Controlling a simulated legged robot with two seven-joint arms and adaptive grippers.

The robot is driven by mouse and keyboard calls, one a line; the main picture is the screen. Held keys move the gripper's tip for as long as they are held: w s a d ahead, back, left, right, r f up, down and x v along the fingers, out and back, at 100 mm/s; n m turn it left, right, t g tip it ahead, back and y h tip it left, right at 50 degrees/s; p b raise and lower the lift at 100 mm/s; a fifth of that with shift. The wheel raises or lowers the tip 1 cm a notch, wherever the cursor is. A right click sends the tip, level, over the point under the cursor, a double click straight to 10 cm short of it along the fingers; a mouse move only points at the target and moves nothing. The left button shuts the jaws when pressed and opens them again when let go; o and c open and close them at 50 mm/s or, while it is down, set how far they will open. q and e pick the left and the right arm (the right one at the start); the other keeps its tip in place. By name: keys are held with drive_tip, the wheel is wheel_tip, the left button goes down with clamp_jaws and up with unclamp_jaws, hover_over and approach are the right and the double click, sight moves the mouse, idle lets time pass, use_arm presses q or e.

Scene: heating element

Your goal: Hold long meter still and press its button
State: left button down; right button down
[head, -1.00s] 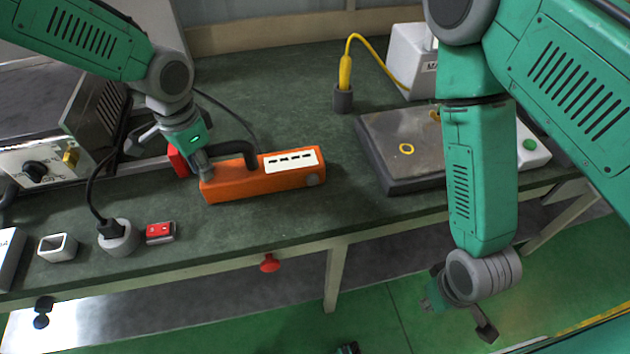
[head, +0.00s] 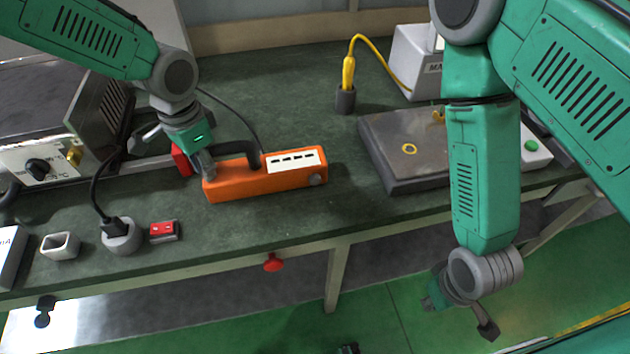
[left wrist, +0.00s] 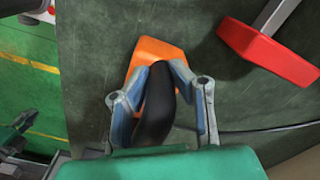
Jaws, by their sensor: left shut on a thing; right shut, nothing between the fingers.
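The long meter is an orange bar-shaped device (head: 235,187) lying on the green bench, with a white panel of dark slots on top. My left gripper (head: 207,172) is at the meter's left end. In the left wrist view, its fingers (left wrist: 160,85) are shut on the meter's black handle, with the orange body (left wrist: 157,50) showing beyond. My right gripper (head: 462,312) is shut and empty, low in front of the bench edge, away from the meter.
A dark plate device (head: 400,180) stands right of the meter. A yellow probe (head: 348,75) stands in a holder behind. A red switch (head: 164,231) and a plug in a grey socket (head: 121,238) are at the front left. The bench between meter and plate is clear.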

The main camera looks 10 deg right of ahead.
drive_tip(key=shift+d, duration=0.7)
drive_tip(key=n+t+y, duration=0.4)
drive_tip(key=t+y, duration=0.4)
drive_tip(key=t, duration=0.1)
approach(329, 203)
drive_tip(key=a, duration=0.2)
drive_tip(key=s+a+f, duration=0.1)
drive_tip(key=s+a, duration=0.1)
drive_tip(key=a, duration=0.1)
drive_tip(key=shift+a+f, duration=0.3)
drive_tip(key=shift+d, duration=0.1)
drive_tip(key=shift+w, duration=4.35)
drive_tip(key=shift+w, duration=0.1)
drive_tip(key=shift+w, duration=0.3)
